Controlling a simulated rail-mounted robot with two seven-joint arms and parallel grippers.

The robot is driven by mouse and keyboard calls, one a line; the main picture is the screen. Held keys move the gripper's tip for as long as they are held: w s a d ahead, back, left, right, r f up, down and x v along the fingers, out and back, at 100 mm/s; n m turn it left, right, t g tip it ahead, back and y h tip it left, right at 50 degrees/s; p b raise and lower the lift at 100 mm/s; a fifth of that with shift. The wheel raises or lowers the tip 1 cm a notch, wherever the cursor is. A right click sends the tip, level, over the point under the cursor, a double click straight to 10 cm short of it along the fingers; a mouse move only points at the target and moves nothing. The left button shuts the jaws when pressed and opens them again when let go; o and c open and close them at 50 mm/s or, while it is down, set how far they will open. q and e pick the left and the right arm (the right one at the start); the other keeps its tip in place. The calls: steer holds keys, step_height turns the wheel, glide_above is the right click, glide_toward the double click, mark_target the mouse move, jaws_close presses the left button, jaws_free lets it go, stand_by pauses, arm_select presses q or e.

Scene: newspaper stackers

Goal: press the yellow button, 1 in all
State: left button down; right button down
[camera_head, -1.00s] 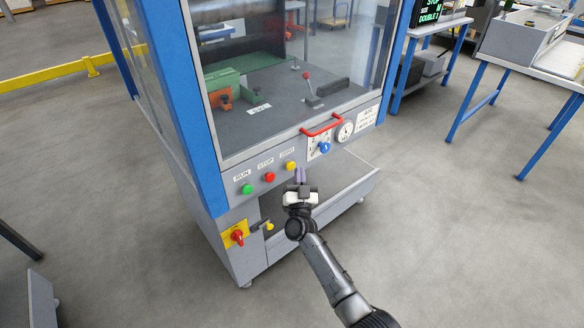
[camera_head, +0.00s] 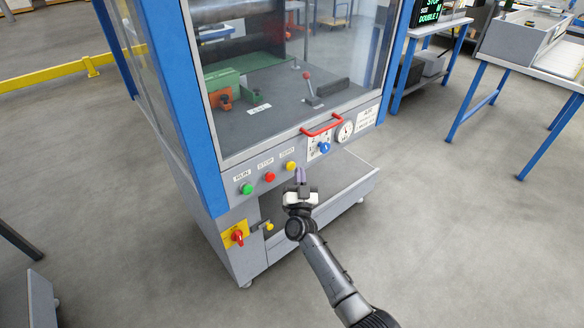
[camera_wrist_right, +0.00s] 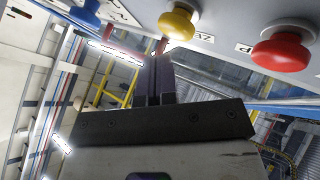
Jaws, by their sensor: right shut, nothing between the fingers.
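The yellow button (camera_head: 291,166) is on the machine's front panel, to the right of the red button (camera_head: 270,177) and the green button (camera_head: 247,188). My right gripper (camera_head: 300,174) is shut and empty, just in front of the panel, slightly below and right of the yellow button. In the right wrist view, the yellow button (camera_wrist_right: 179,20) is beyond the shut fingertips (camera_wrist_right: 158,58), a little to their right. The fingers look apart from it. The red button (camera_wrist_right: 282,50) is at the right there. My left gripper is not in view.
A blue knob (camera_head: 324,147), a red handle (camera_head: 322,125) and a gauge (camera_head: 345,131) are right of the buttons. A red rotary switch (camera_head: 237,236) sits on a yellow plate lower left. The floor in front of the machine is clear.

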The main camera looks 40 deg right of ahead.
steer(key=shift+w, duration=0.15)
stand_by(0.4)
steer(key=shift+w, duration=0.1)
steer(key=shift+w, duration=0.25)
stand_by(0.4)
steer(key=shift+w+b, duration=0.4)
steer(key=shift+b, duration=0.1)
stand_by(0.4)
stand_by(0.4)
steer(key=shift+s+p, duration=0.85)
steer(key=shift+p, duration=0.15)
